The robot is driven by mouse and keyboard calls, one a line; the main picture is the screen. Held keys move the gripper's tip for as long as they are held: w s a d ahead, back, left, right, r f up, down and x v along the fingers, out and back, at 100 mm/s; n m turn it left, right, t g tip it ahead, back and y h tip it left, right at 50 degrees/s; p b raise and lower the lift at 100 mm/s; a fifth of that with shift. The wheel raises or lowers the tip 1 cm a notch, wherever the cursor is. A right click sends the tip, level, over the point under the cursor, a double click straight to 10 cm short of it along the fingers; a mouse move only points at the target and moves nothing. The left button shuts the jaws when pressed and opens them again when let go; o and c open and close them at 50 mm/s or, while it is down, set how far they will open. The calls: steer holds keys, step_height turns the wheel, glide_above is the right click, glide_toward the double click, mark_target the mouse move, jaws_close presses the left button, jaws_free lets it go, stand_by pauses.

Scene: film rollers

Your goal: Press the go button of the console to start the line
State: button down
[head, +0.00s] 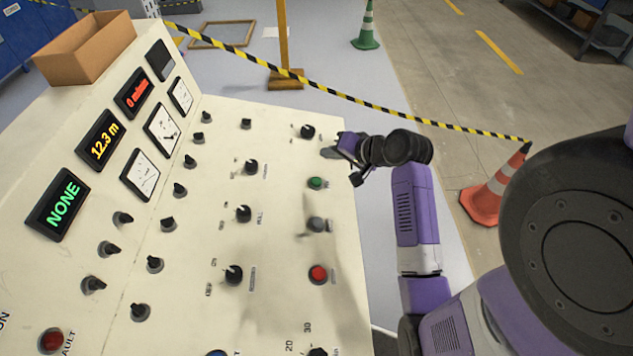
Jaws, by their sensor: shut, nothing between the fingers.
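The console (282,295) is a cream, sloped panel with many black knobs and a few coloured buttons. A green button (316,183) sits near its right edge; its label is too small to read. Below it are a grey button (316,224) and a red button (318,274). My gripper (326,153) is shut and empty. In the picture it is just above the green button, below a black knob (307,131). I cannot tell how high it is over the panel.
The console's upright back carries lit displays (62,203) and dials, with a cardboard box (88,48) on top. Yellow-black tape (400,113) runs behind to an orange cone (494,190). A green cone (367,28) stands farther back.

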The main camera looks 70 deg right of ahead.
steer(key=b, duration=0.5)
glide_above(321, 184)
steer(key=f, duration=0.6)
steer(key=shift+s+d+f, duration=0.2)
steer(key=shift+s+d, duration=0.05)
steer(key=shift+s, duration=0.05)
steer(key=shift+w+f+b, duration=0.15)
steer(key=shift+f+b, duration=0.35)
steer(key=shift+f, duration=0.15)
steer(key=shift+a+f, duration=0.1)
steer(key=shift+f, duration=0.05)
stand_by(0.5)
steer(key=shift+w+f, duration=0.1)
steer(key=shift+f, duration=0.2)
steer(key=shift+w+a+f, duration=0.1)
steer(key=shift+f, duration=0.35)
stand_by(0.9)
steer(key=shift+r, duration=0.1)
steer(key=shift+r+p, duration=0.8)
steer(key=shift+p, duration=0.05)
steer(key=shift+s, duration=0.2)
